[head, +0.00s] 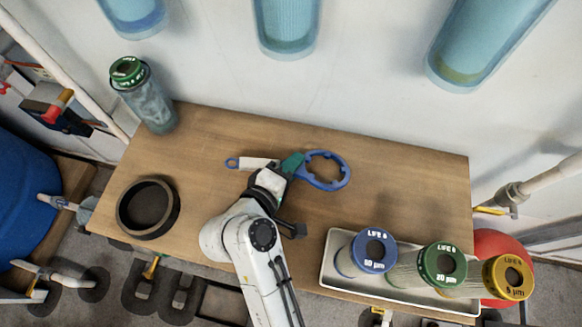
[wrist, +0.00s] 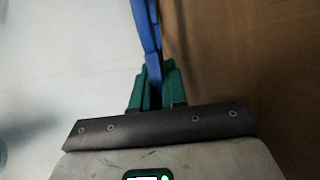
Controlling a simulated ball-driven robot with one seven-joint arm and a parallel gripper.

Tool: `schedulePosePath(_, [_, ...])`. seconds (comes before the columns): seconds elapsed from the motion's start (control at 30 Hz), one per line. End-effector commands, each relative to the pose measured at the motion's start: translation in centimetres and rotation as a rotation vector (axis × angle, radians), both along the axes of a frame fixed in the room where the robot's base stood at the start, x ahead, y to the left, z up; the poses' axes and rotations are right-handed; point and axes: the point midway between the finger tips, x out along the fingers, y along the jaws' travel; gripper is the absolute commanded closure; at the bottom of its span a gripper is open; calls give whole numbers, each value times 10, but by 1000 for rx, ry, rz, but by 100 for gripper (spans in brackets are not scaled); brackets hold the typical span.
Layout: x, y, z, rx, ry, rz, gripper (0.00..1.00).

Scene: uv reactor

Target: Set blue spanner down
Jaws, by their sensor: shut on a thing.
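The blue spanner (head: 345,174) is in the head view near the middle of the wooden table (head: 410,185). Its toothed ring is to the right of my gripper (head: 292,165), and a small blue loop at its other end shows to the left. My gripper is shut on the spanner's handle with its green fingers. In the wrist view my gripper (wrist: 153,88) pinches the spanner (wrist: 146,30), which extends away edge-on. My arm hides part of the handle. I cannot tell whether the spanner touches the table.
A white tray (head: 328,262) at the front right holds filter cartridges with blue, green and yellow caps. A clear housing with a green cap (head: 150,100) stands at the back left. The table is bare right of the spanner.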

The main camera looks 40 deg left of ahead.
Motion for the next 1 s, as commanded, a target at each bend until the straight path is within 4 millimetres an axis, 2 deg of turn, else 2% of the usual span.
schedulePosePath(0.17, [0,0,1,0,0,0,100])
schedulePosePath(0.2, [0,0,1,0,0,0,85])
schedulePosePath(0.37, [0,0,1,0,0,0,70])
schedulePosePath(0.67, [-2,0,2,0,0,0,70])
schedulePosePath(1.0, [-34,-7,15,0,-1,1,70])
